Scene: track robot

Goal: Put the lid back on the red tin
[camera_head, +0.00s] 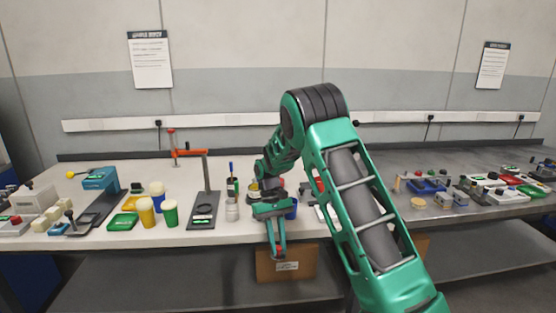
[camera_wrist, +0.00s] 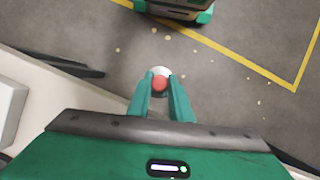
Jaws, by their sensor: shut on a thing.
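My gripper (camera_head: 278,248) hangs in front of the bench's front edge, fingers pointing down. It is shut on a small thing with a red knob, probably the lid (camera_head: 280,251). In the wrist view my gripper (camera_wrist: 161,92) has the red knob (camera_wrist: 160,82) between its fingertips, with a pale rim behind it; the floor lies beyond. I cannot clearly make out the red tin. A red thing (camera_head: 319,184) shows on the bench beside my arm, largely hidden, and I cannot tell what it is.
The bench (camera_head: 240,235) is crowded. An orange-armed stand (camera_head: 204,195), yellow cups and trays are further left. A cardboard box (camera_head: 305,262) sits below the bench edge.

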